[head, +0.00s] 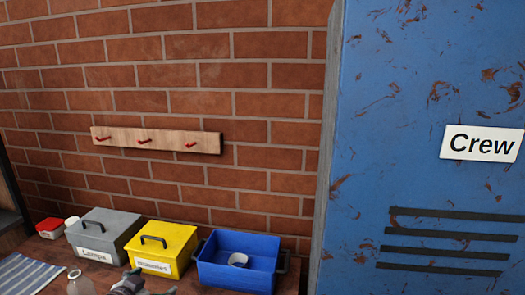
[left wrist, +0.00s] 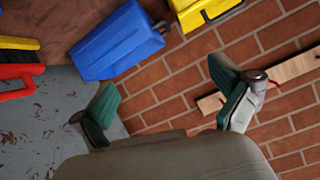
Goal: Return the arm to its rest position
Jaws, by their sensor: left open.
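My left gripper (head: 128,285) shows only in part at the bottom edge of the head view, in front of the yellow box. In the left wrist view my left gripper (left wrist: 165,103) has its two green-padded fingers spread wide, with nothing between them but the brick wall behind. The rest of my left arm is out of the head view. My right gripper shows in neither view.
A grey lidded box (head: 105,232), a yellow lidded box (head: 165,245) and an open blue bin (head: 225,278) holding a small pale round item (head: 238,260) stand along the wall. A rusty blue locker (head: 420,200) fills the right.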

